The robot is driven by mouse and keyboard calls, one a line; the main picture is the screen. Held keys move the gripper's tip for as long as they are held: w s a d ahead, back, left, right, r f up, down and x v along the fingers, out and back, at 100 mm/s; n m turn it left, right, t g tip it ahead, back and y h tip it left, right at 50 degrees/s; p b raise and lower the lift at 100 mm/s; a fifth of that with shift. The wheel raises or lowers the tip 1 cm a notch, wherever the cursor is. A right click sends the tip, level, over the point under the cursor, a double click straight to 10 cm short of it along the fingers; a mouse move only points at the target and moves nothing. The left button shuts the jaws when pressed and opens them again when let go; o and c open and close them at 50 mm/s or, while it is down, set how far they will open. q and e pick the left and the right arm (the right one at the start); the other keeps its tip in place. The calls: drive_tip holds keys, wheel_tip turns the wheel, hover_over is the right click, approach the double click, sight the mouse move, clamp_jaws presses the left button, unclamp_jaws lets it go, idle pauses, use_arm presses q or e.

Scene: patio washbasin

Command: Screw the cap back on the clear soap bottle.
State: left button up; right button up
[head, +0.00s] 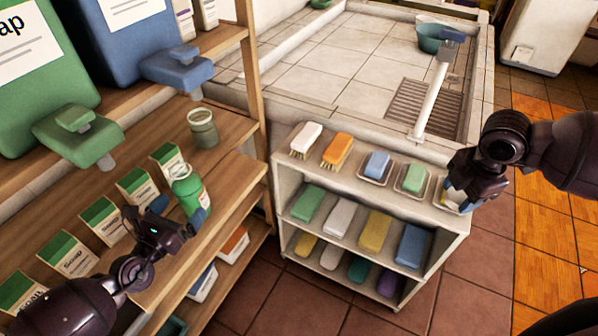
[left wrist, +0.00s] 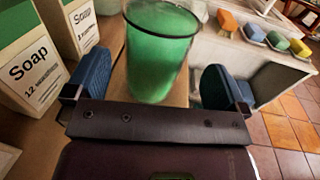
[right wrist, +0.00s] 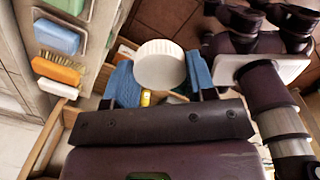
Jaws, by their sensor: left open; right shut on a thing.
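The clear soap bottle (head: 187,190), filled with green liquid, stands on the wooden shelf among soap boxes.
Soap boxes (head: 98,222) line the shelf close to the bottle, and a glass jar (head: 203,128) stands behind it. Large green (head: 40,75) and blue dispensers overhang from the upper shelf.

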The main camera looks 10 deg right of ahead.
sight(191, 193)
use_arm(q)
drive_tip(key=shift+w, duration=0.1)
drive_tip(key=shift+f+x, duration=0.15)
drive_tip(key=shift+x, duration=1.15)
drive_tip(key=shift+f+x, duration=0.1)
drive_tip(key=shift+x, duration=1.2)
use_arm(e)
drive_tip(key=shift+r, duration=0.25)
use_arm(q)
drive_tip(key=shift+a, duration=0.1)
drive_tip(key=c, duration=1.1)
drive_tip(key=shift+c, duration=0.8)
drive_tip(key=shift+r, duration=0.1)
drive_tip(key=shift+r, duration=0.1)
